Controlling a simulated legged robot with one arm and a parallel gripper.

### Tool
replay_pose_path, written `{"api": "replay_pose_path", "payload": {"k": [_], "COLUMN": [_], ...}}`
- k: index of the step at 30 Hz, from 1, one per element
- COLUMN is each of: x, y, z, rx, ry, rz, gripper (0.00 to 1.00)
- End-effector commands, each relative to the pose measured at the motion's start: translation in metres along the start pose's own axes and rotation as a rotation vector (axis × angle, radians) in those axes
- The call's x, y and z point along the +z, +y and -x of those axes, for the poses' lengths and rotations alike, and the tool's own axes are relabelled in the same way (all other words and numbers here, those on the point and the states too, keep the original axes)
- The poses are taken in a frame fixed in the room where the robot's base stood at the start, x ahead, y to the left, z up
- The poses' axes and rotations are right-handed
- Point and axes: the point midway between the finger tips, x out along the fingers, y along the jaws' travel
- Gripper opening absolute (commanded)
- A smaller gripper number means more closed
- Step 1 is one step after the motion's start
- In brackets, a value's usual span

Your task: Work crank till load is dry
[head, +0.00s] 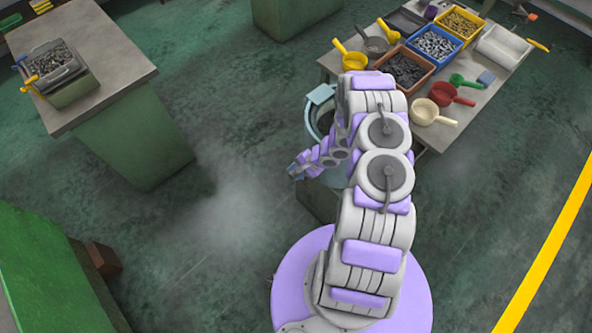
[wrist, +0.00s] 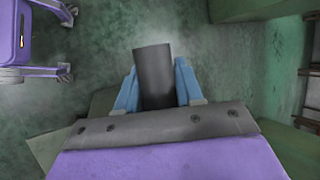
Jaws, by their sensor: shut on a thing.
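My gripper (wrist: 158,84) has its two blue fingers on either side of a dark grey cylindrical handle (wrist: 153,66) and is shut on it. This looks like the crank's grip; the rest of the crank is hidden. In the head view my gripper (head: 296,171) is at the left end of my bent arm, low in front of a light blue round drum (head: 316,112). The drum is largely covered by my arm. Its load cannot be seen.
A bench (head: 490,82) at the back right holds bins of metal parts (head: 434,44) and several scoops. A grey-topped green bench (head: 105,80) with a parts tray (head: 54,68) stands at the left. A green machine (head: 40,265) is at the lower left. Floor between is clear.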

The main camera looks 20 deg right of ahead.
Motion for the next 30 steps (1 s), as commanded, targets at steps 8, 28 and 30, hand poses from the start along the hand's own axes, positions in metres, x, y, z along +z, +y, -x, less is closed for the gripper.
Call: {"api": "replay_pose_path", "payload": {"k": [8,28,30], "x": [-0.001,-0.002,-0.003], "y": [-0.001,-0.002,-0.002], "z": [0.001,0.028,0.041], "rx": [-0.003,-0.005,-0.005], "ry": [0.002,0.005,0.006], "rz": [0.001,0.002,0.001], "gripper": [0.43,0.57,0.57]}}
